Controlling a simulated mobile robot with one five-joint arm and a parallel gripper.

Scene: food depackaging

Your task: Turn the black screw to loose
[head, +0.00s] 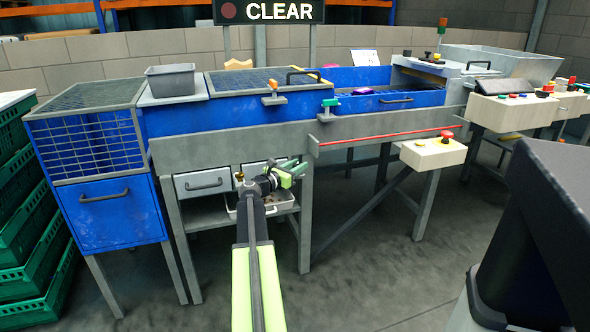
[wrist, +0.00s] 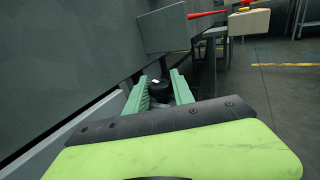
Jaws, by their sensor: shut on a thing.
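My gripper (head: 292,169) reaches out to the front edge of the grey machine frame (head: 225,150), beside the post at the end of the red rod. In the wrist view its two green fingers (wrist: 160,84) stand on either side of the black screw (wrist: 159,91), a dark round knob with a small white mark on it. The fingers are shut on the screw. In the head view I cannot make out the screw, as my gripper covers that spot.
A red rod (head: 385,135) runs along the frame to the right. A pale control box (head: 433,153) with a red button stands farther right. A blue cage cabinet (head: 105,205) and stacked green crates (head: 28,195) are at left.

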